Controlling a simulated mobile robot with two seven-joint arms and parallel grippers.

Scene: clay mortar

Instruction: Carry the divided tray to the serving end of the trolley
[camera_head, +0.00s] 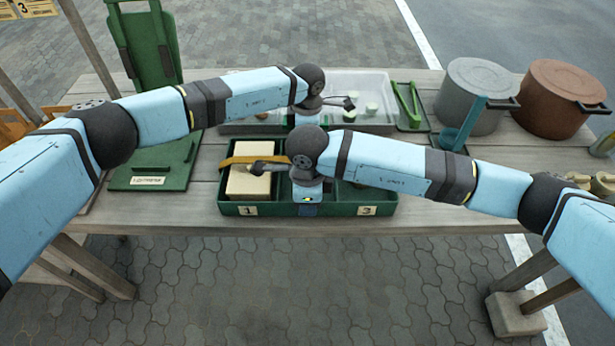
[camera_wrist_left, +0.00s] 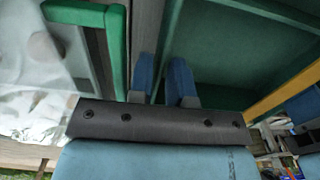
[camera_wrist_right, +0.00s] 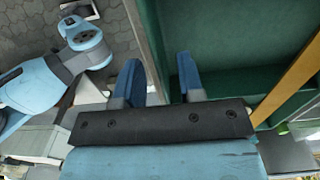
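The divided tray (camera_head: 340,211) is dark green, with labels 1 and 3 on its front wall. It sits on the wooden trolley (camera_head: 450,217) near the front edge. A cream block (camera_head: 249,184) lies in its left compartment. My left gripper (camera_wrist_left: 164,75) points down at the tray's far wall, its fingers close together on either side of that wall and apparently shut on it. The head view hides these fingers behind my arms. My right gripper (camera_wrist_right: 160,78) is at the middle of the near wall, open, with a finger on each side and a visible gap.
A clear bin (camera_head: 350,85) stands behind the tray. A small green tray with tongs (camera_head: 408,105), a grey pot (camera_head: 472,92) and a brown pot (camera_head: 558,95) stand to the right. A green board (camera_head: 150,178) lies at left. The top right of the tray is fairly clear.

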